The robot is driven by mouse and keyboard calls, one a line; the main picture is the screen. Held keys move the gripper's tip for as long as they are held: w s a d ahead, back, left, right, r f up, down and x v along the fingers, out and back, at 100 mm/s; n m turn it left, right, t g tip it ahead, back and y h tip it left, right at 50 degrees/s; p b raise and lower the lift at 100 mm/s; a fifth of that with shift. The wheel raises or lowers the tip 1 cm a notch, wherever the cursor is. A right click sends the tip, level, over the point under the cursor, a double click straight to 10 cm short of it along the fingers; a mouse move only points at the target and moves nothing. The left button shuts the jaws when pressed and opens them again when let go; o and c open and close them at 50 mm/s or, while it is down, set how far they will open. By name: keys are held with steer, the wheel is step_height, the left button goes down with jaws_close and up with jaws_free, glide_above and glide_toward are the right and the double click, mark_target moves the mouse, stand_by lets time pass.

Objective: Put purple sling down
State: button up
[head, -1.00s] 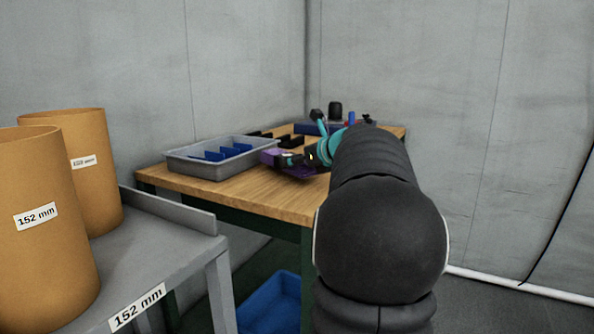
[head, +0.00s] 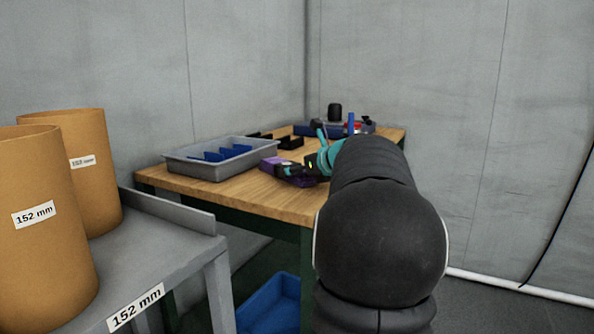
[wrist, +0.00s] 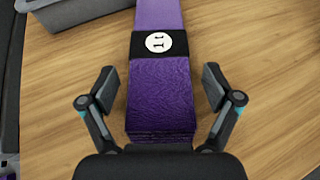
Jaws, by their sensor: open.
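The purple sling (wrist: 160,85) lies on the wooden table in the wrist view, a folded bundle with a black band and a white round label. In the head view the sling (head: 270,163) shows at the table's near middle, partly hidden by my gripper (head: 290,171). In the wrist view my gripper (wrist: 160,103) is open, with one finger on each side of the sling and a visible gap to it on both sides.
A grey tray (head: 195,170) with blue dividers stands left of the sling on the wooden table (head: 255,196). Black and blue items lie at the back. A grey cart (head: 165,255) with large tan cylinders (head: 92,150) stands at left. A blue bin (head: 268,305) is below the table.

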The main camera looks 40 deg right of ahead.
steer(key=v, duration=1.2)
